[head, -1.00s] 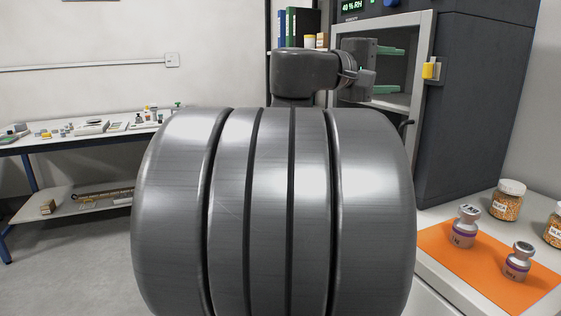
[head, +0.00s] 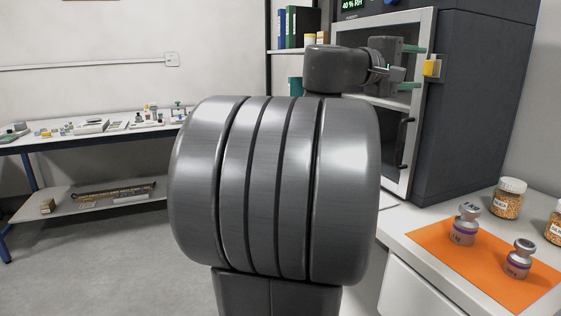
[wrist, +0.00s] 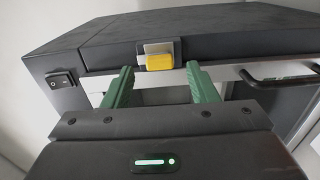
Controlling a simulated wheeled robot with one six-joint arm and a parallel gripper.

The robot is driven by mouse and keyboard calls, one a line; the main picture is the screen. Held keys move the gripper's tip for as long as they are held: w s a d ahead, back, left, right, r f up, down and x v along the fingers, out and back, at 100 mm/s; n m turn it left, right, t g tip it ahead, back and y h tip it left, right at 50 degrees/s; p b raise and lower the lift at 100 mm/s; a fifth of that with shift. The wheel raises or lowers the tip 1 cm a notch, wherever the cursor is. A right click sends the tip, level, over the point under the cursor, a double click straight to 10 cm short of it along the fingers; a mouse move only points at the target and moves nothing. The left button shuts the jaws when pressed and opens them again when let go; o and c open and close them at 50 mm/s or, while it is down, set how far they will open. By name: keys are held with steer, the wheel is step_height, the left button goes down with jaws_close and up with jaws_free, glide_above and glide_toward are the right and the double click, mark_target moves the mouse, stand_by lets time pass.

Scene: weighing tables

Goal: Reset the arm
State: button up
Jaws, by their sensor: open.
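My gripper (head: 420,68) is raised at the upper right in the head view, in front of the dark cabinet (head: 468,110). Its two green fingers are spread apart with nothing between them. In the wrist view my gripper (wrist: 160,68) also shows open, its fingers pointing toward the cabinet (wrist: 230,35). The cabinet's yellow latch (wrist: 159,62) appears between and beyond the fingertips; it also shows in the head view (head: 432,68). Whether the fingers touch the cabinet is not clear. My large grey arm links fill the middle of the head view and hide what is behind them.
An orange mat (head: 440,243) on the right bench holds two metal weights (head: 464,225) (head: 519,260). Jars of beads (head: 508,198) stand behind. A black door handle (head: 405,143) juts from the cabinet. A table (head: 100,136) with small items stands left; the floor between is clear.

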mark_target(424, 68)
steer(key=x, duration=0.3)
steer(key=shift+w+d, duration=0.1)
steer(key=shift+d, duration=0.25)
steer(key=shift+a+r+n+p, duration=0.1)
steer(key=shift+r+n+p, duration=0.1)
steer(key=shift+n+p, duration=0.4)
steer(key=shift+a+r+p, duration=0.1)
steer(key=shift+p, duration=0.5)
steer(key=n+p, duration=0.7)
steer(key=p, duration=0.1)
steer(key=n+p, duration=0.3)
steer(key=p, duration=0.2)
steer(key=shift+n+p, duration=0.3)
steer(key=shift+p, duration=0.05)
steer(key=n+p, duration=0.4)
steer(key=p, duration=0.3)
steer(key=shift+n+p, duration=0.6)
steer(key=shift+p, duration=0.2)
steer(key=shift+f, duration=0.3)
